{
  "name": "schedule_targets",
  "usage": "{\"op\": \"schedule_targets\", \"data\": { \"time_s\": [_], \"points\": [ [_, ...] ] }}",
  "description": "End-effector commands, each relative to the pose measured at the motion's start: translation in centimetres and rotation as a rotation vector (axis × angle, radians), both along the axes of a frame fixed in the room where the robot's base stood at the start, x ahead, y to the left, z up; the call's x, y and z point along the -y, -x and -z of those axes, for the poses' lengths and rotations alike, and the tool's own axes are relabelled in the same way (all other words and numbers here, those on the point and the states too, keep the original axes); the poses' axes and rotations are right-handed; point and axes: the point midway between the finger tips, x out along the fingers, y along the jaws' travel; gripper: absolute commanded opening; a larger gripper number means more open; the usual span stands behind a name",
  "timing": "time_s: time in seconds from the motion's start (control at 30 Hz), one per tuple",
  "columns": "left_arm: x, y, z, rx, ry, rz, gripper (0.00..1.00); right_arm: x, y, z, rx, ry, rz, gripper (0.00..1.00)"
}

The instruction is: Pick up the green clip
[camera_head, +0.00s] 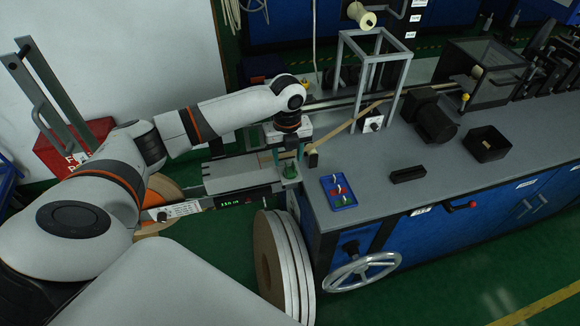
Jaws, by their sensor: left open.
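A small blue tray (352,206) lies on the near left corner of the grey bench top. It holds small clips in red, white and green; the green clip (343,199) is at the tray's near side and looks tiny. My left gripper (291,146) points down at the bench's left end, behind and to the left of the tray. It is open and apart from the green clip; its fingertips are small and hard to make out. My right gripper is not in view.
A green part (290,171) sits on the machine below my left gripper. A black block (408,174) and a black open box (486,144) stand right of the tray. A grey frame (375,62) rises behind. A handwheel (362,272) sticks out in front. The bench between is clear.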

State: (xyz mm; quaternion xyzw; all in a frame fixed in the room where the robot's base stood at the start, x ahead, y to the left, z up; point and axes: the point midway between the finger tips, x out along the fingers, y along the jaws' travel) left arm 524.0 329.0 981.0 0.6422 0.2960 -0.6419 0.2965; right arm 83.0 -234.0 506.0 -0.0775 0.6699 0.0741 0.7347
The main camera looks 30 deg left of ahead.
Motion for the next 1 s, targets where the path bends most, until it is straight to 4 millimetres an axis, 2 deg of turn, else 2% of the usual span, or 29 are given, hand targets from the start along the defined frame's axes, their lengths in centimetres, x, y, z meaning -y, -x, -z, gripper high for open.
{"op": "schedule_targets", "data": {
  "time_s": [0.13, 0.3, 0.57, 0.67, 0.87, 1.0],
  "points": [
    [0.5, -0.3, 2.0, -0.006, 0.000, 0.000, 0.49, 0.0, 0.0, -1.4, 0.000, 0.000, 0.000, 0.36],
    [0.4, -0.4, 4.2, -0.002, -0.001, 0.000, 0.49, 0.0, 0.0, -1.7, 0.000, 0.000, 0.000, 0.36],
    [0.4, -0.4, 4.6, 0.000, -0.001, 0.001, 0.49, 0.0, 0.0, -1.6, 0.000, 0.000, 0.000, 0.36],
    [0.4, -0.4, 4.6, 0.000, -0.001, 0.001, 0.36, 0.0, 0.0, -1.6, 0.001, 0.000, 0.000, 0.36],
    [0.4, -0.4, 4.6, 0.000, -0.001, 0.001, 0.03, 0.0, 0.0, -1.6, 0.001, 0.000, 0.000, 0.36],
    [0.4, -0.4, 4.6, 0.000, -0.001, 0.001, 0.01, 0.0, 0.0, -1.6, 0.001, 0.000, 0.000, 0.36]
  ]
}}
